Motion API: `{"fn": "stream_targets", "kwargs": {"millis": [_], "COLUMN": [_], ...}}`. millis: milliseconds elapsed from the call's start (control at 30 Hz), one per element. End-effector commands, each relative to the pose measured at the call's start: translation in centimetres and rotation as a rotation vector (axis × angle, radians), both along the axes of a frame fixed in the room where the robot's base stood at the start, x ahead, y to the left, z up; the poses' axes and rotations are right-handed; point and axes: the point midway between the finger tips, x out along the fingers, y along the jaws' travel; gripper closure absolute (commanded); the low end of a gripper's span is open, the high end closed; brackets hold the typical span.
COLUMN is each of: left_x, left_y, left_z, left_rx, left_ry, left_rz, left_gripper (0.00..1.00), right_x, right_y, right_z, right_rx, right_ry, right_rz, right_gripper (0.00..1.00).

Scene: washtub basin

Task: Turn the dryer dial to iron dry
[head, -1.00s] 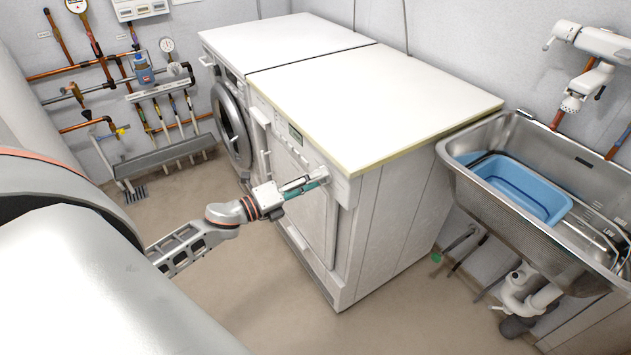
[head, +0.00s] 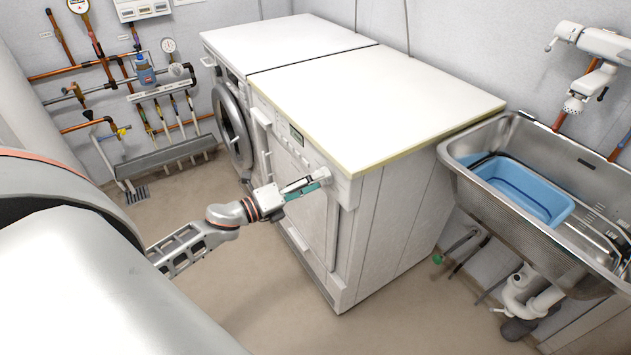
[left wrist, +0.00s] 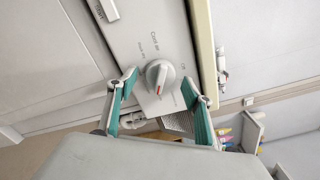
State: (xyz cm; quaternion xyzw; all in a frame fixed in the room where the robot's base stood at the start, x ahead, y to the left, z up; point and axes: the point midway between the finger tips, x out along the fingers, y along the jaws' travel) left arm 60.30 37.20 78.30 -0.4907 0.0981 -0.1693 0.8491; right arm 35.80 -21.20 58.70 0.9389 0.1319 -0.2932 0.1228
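The dryer (head: 395,225) is the white front-loader at the right of the pair, under a white top. Its dial (left wrist: 160,76) is a round white knob with a raised grip and a red mark, on a pale panel in the left wrist view. Printed words surround it; "Cool air" and "Off" can be made out, the others are too small or tilted. My left gripper (head: 322,180) is at the panel's right end. In the left wrist view its teal fingers (left wrist: 161,93) are open on either side of the dial, with gaps visible. The head view mostly hides the dial behind them.
A second machine (head: 232,122) with a round door stands left of the dryer. A steel sink (head: 470,190) holding a blue basin (head: 525,190) is at the right. Pipes and gauges line the left wall. The floor (head: 255,290) before the dryer is clear.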

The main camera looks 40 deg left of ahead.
Motion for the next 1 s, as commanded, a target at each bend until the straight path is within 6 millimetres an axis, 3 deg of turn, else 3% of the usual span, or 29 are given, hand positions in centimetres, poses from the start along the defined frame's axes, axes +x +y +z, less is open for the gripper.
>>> {"fn": "stream_targets", "kwargs": {"millis": [233, 700, 1000], "left_x": [-1.1, -8.9, -11.1], "left_y": [0.5, 3.7, 4.6], "left_z": [-0.1, -0.1, 0.0], "left_rx": [0.000, 0.000, 0.000], "left_ry": [0.003, 0.002, 0.000], "left_rz": [0.001, 0.001, 0.000], "left_gripper": [0.49, 0.49, 0.49], "right_x": [-0.2, 0.0, 0.0], "right_y": [0.0, 0.0, 0.0], "right_z": [-0.1, 0.0, 0.0], "right_rx": [-0.001, 0.000, 0.000], "right_ry": [0.004, 0.000, -0.001], "right_rz": [0.002, 0.000, 0.000], "right_gripper": [0.23, 0.23, 0.23]}}
